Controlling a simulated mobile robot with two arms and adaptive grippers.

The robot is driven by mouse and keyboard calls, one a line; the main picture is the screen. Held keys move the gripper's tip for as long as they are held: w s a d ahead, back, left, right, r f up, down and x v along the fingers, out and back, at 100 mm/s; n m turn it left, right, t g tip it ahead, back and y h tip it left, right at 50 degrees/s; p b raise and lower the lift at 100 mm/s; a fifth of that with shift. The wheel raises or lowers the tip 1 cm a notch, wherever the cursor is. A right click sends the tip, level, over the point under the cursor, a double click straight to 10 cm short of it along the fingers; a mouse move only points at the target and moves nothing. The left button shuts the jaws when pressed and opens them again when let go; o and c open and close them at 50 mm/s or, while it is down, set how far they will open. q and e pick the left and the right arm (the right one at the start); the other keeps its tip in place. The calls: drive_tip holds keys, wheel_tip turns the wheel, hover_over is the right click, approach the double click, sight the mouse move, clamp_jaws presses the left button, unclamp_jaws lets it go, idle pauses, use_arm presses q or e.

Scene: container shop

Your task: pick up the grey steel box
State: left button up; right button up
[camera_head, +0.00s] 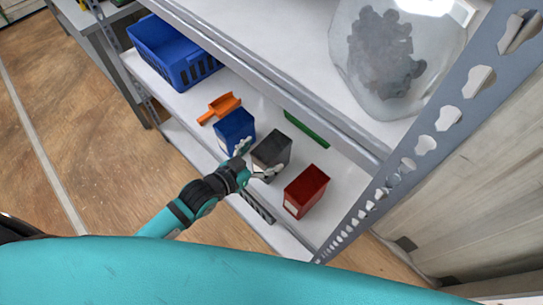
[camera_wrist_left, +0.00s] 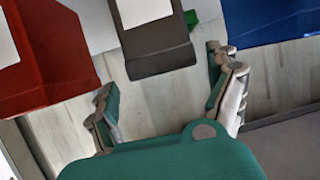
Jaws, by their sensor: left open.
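The grey steel box (camera_head: 273,150) stands upright on the lower shelf, between a blue box (camera_head: 235,130) and a red box (camera_head: 307,190). It also shows in the left wrist view (camera_wrist_left: 157,47), with a pale label on its face. My left gripper (camera_head: 255,161) is open and empty, at the shelf's front side of the grey box. In the left wrist view its fingers (camera_wrist_left: 167,82) are spread, with the grey box just beyond the gap between them. I cannot tell whether a finger touches it. My right gripper is not in view.
The red box (camera_wrist_left: 42,55) and blue box (camera_wrist_left: 268,22) flank the grey one closely. An orange scoop (camera_head: 220,107), a blue crate (camera_head: 172,62) and a green item (camera_head: 307,130) share the shelf (camera_head: 268,112). An upper shelf carries a clear jar (camera_head: 400,55); a metal post (camera_head: 440,135) stands right.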

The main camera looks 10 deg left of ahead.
sight(271, 147)
use_arm(q)
drive_tip(key=x, duration=0.3)
drive_tip(key=p+x, duration=0.1)
drive_tip(key=shift+w+a+r, duration=0.1)
drive_tip(key=shift+w+r, duration=0.15)
drive_tip(key=shift+w, duration=0.2)
drive_tip(key=shift+w+f, duration=0.25)
drive_tip(key=shift+w, duration=0.1)
drive_tip(key=shift+s, duration=0.1)
drive_tip(key=c, duration=1.6)
drive_tip(key=shift+r, duration=0.15)
drive_tip(key=shift+c, duration=0.5)
